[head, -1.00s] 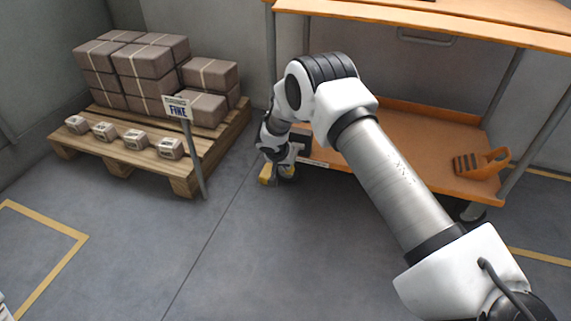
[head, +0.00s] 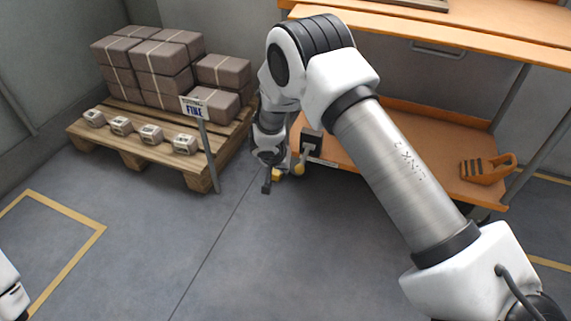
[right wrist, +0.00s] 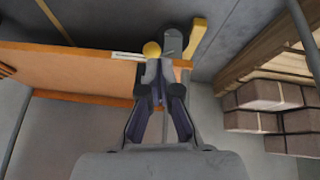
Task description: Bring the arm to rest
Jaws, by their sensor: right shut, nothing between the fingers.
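My right arm reaches across the head view from the lower right, bent at the elbow, with its lower part hanging down. My right gripper (head: 268,186) is at the end of it, low between the pallet and the orange bench, above the floor. In the right wrist view, the gripper (right wrist: 158,88) points toward the orange shelf edge. It is shut with nothing held. Its tips partly overlap a yellow ball (right wrist: 152,48) and a grey rounded part (right wrist: 172,40); I cannot tell whether they touch. My left gripper is out of view; only a white piece of my left arm shows at the lower left edge.
A wooden pallet (head: 195,178) with stacked brown boxes (head: 165,57) and several small boxes stands at the left, with a sign (head: 194,107) at its corner. The orange bench (head: 400,140) is behind my arm, with an orange holder (head: 487,169) on its shelf. The front floor is clear.

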